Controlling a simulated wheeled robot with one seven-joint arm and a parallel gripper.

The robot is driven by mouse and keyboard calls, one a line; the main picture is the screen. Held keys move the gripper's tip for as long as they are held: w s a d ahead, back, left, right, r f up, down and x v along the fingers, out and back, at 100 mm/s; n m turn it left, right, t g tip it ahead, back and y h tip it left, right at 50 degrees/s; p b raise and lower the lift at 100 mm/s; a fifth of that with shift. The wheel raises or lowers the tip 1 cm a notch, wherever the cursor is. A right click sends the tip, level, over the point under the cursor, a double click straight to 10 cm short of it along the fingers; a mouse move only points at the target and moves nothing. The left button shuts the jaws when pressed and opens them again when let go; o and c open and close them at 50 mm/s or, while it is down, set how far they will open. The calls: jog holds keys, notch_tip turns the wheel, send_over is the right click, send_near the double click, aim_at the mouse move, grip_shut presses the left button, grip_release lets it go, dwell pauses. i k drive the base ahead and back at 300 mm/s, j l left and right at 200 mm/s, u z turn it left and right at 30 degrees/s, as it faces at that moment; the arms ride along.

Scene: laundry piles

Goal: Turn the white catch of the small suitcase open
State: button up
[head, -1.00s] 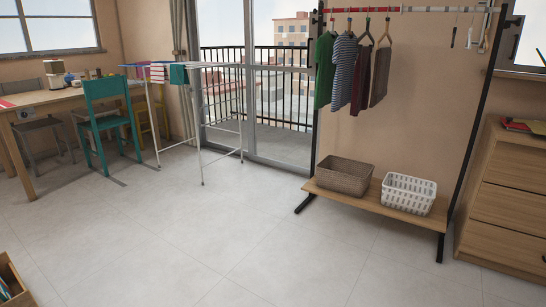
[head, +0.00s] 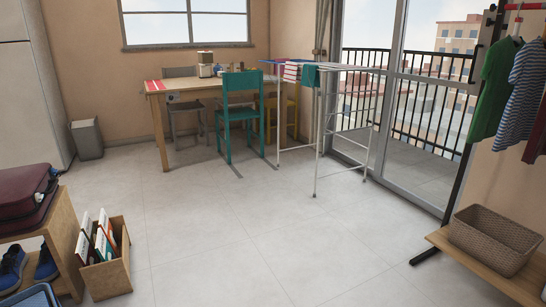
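A small dark red suitcase (head: 22,200) lies flat on top of a low wooden shelf (head: 62,232) at the left edge of the head view. Its left part is cut off by the frame. Its white catch cannot be made out. My gripper is not in view.
A wooden box of books (head: 107,268) stands on the floor right beside the shelf, with blue shoes (head: 12,272) inside the shelf. A table (head: 158,128), a teal chair (head: 240,115) and a drying rack (head: 318,130) stand farther back. The middle floor is clear.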

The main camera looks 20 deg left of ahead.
aim_at(39, 197)
jog(key=i+j+u, duration=0.1)
jog(key=u, duration=0.35)
jog(key=i+u, duration=0.25)
jog(key=u, duration=0.2)
jog(key=i+u, duration=0.2)
jog(key=u, duration=0.25)
jog(key=i+u, duration=0.15)
jog(key=u, duration=0.3)
jog(key=i+l+u, duration=0.15)
jog(key=u, duration=0.3)
jog(key=i+l+u, duration=0.1)
jog(key=u, duration=0.15)
jog(key=i+z, duration=0.15)
jog(key=i, duration=0.6)
jog(key=i+z, duration=0.2)
jog(key=i, duration=0.55)
